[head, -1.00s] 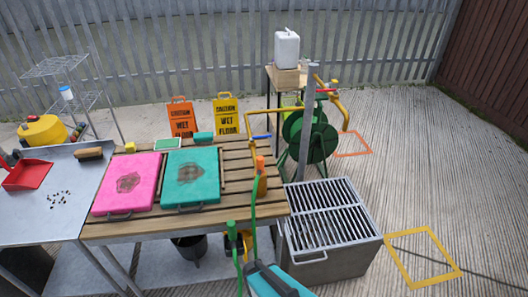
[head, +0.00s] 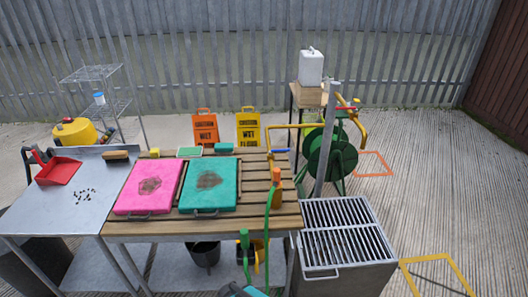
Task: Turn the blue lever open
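The blue lever (head: 281,151) is small and lies roughly level, at the lower end of a yellow pipe (head: 293,126). The pipe runs left from a grey post (head: 326,150) and bends down behind the slatted table's right back corner. The lever is seen from a distance, and its valve is too small to make out clearly. On the other side of the post, a second yellow pipe carries a red lever (head: 347,108).
The slatted table (head: 255,215), with pink (head: 149,186) and teal (head: 209,186) boards, stands in front of the lever. An orange-tipped green hose (head: 268,220) rises at its right edge. A grated metal box (head: 350,270) and green reel (head: 330,155) stand right.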

